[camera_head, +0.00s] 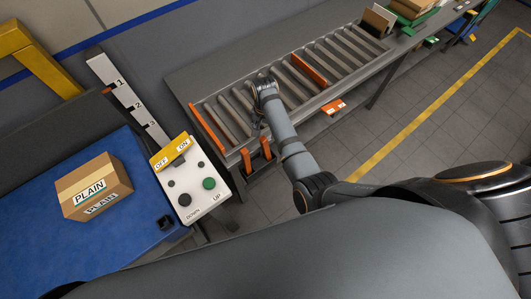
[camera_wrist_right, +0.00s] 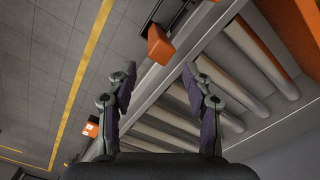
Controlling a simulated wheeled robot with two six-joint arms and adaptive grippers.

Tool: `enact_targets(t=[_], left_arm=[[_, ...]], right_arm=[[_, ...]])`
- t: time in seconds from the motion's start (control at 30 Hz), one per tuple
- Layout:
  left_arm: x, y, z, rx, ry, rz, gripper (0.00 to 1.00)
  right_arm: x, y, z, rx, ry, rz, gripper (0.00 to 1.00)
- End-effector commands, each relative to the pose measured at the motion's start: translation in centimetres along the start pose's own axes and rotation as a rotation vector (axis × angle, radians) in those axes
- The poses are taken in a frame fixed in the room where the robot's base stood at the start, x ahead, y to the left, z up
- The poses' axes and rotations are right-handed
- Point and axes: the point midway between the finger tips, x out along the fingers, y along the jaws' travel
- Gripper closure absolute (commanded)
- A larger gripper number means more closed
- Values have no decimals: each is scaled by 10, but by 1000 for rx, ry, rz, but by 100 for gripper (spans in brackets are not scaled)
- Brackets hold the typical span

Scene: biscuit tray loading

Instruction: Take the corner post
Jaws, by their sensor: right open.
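My right gripper (camera_head: 263,84) is over the roller conveyor (camera_head: 330,92), its fingers partly hidden by its own wrist. In the right wrist view the gripper (camera_wrist_right: 159,72) is open, with nothing between its fingers. An orange upright piece (camera_wrist_right: 159,45) lies beyond the fingertips, beside the conveyor's side rail, apart from them. In the head view two orange upright posts (camera_head: 247,162) stand at the conveyor's near side, below the gripper. I cannot tell which piece is the corner post. My left gripper is out of view.
Orange bars cross the conveyor at its left end (camera_head: 207,129) and middle (camera_head: 310,70). A control panel (camera_head: 190,185) stands left of the conveyor. A box marked PLAIN (camera_head: 92,187) sits on a blue surface (camera_head: 40,200). Open floor lies to the right.

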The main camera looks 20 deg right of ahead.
Motion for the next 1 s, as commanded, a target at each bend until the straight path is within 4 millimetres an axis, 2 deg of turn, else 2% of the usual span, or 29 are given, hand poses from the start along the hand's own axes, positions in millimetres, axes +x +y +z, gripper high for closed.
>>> enact_targets(t=[0.1, 0.2, 0.3, 0.5, 0.63, 0.7, 0.8, 1.0], left_arm=[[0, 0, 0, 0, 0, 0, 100], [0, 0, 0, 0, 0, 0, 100], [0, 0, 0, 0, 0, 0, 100], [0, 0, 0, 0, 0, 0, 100], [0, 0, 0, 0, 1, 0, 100], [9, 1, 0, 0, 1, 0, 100], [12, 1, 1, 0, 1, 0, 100], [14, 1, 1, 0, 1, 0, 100]], right_arm=[[3, -1, 0, 290, 0, 0, 49], [4, -2, 0, 460, 0, 0, 49], [5, -2, 0, 552, 0, -1, 49], [9, -2, 1, 584, -1, 1, 49], [31, -2, 2, 582, -2, 3, 49], [47, -2, 1, 581, -1, 1, 49], [56, -2, 1, 581, 0, -1, 49], [60, -2, 1, 581, 0, -1, 49]])
